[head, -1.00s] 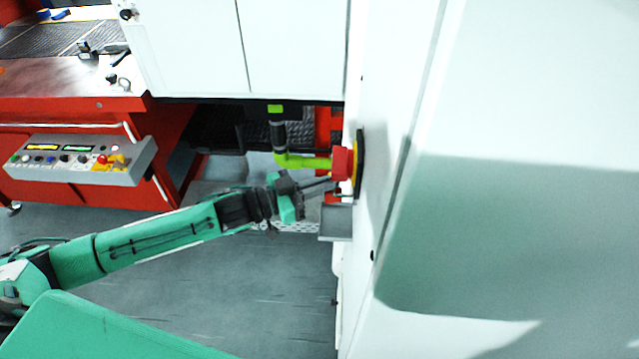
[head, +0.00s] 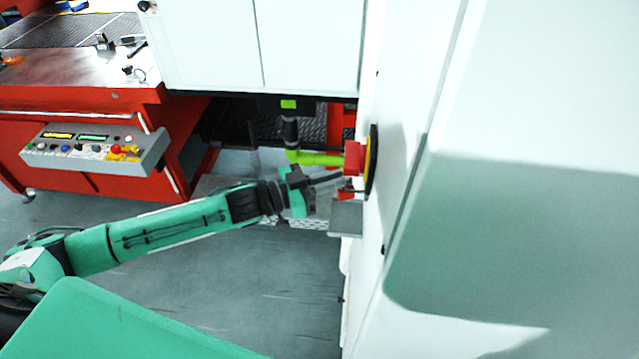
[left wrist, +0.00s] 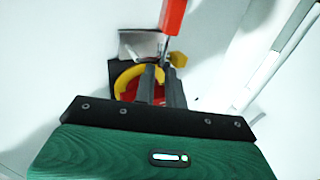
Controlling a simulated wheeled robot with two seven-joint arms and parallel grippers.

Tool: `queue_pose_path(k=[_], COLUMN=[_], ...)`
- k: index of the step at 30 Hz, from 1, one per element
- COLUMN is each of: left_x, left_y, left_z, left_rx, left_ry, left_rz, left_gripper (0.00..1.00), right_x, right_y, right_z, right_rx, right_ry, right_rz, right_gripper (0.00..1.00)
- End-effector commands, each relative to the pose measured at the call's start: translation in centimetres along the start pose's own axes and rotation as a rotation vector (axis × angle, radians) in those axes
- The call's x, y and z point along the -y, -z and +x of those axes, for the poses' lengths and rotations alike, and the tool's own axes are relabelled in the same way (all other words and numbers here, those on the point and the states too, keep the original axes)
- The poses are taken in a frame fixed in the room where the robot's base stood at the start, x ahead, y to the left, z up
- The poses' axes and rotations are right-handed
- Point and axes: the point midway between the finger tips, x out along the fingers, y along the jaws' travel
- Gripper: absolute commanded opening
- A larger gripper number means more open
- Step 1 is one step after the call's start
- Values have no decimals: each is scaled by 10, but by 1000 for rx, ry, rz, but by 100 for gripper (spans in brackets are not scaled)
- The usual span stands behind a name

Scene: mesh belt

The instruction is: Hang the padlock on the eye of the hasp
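My left gripper (head: 326,180) reaches to the white cabinet's side, just below a red knob (head: 354,158) on a yellow and black disc (head: 371,160). In the left wrist view its two dark fingers (left wrist: 161,85) stand close together with a narrow gap, in front of the yellow ring (left wrist: 122,82). A red block (left wrist: 172,15) with a grey metal part below it shows past the fingertips, beside a small yellow piece (left wrist: 177,59). I cannot tell which of these is padlock or hasp, or whether the fingers grip anything. My right gripper is not in view.
A grey bracket (head: 346,218) sticks out from the cabinet (head: 400,130) just under the fingertips. A lime green pipe (head: 318,159) runs close above the gripper. A red bench with a control panel (head: 95,148) stands at the left. The floor (head: 240,290) below the arm is clear.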

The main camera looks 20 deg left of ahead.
Motion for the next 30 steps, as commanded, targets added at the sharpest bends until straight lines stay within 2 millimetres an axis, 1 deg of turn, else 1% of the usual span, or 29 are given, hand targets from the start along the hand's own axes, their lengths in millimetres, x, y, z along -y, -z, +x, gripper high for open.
queue_pose_path(k=[1,5,8,10,11,12,18,19,20,24,30], left_x=[-5,-5,-5,-4,0,3,20,21,21,2,-19], left_y=[-27,-22,-10,2,-8,-10,-3,-3,-4,-12,-23], left_z=[-5,-5,-5,-4,-11,-18,-48,-51,-48,-56,-66], left_rx=[48,47,46,46,50,50,42,39,35,34,32], left_ry=[4,4,3,4,6,6,5,3,1,-1,-1], left_rz=[-18,-17,-16,-16,-16,-17,-14,-13,-13,-21,-20], left_gripper=[30,30,31,32,32,32,32,32,32,32,32], right_x=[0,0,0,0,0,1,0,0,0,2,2], right_y=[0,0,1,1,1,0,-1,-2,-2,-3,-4], right_z=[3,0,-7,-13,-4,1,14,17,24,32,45], right_rx=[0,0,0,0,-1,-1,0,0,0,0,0], right_ry=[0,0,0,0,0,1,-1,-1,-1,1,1], right_rz=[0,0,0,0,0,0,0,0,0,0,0], right_gripper=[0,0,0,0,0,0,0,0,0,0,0])
